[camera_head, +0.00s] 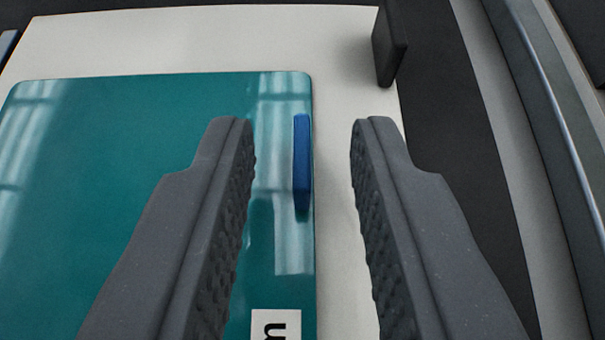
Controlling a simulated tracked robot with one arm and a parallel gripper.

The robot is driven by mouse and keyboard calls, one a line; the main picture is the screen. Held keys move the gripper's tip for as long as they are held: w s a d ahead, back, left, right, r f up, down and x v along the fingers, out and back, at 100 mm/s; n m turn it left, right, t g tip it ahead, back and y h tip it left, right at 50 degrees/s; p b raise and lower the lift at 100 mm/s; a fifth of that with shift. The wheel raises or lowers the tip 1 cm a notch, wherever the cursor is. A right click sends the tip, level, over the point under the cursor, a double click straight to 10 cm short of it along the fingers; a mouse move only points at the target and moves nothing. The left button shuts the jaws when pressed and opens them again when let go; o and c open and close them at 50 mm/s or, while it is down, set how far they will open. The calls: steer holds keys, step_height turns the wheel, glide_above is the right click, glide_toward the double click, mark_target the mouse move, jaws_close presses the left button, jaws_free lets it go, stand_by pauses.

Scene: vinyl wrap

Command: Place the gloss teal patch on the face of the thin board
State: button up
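The gloss teal patch (120,180) lies flat on a white board (352,60) and shows bright window-like reflections. A blue tab (302,165) stands up along the patch's right edge. My gripper (303,140) is open, with one dark grey finger on each side of the blue tab and a gap between tab and fingers. The left finger hides part of the patch; the right finger is over the white board's right side. I cannot tell how high the fingertips are above the patch.
A white label with a dark letter (275,325) sits on the patch at the bottom. A black block (388,45) stands at the board's upper right edge. Beyond it are a dark surface (450,90) and a grey metal rail (545,100) at right.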

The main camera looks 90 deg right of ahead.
steer(key=p+v, duration=0.1)
steer(key=v, duration=1)
steer(key=shift+a+r, duration=0.1)
steer(key=shift+a, duration=0.15)
steer(key=shift+r, duration=0.1)
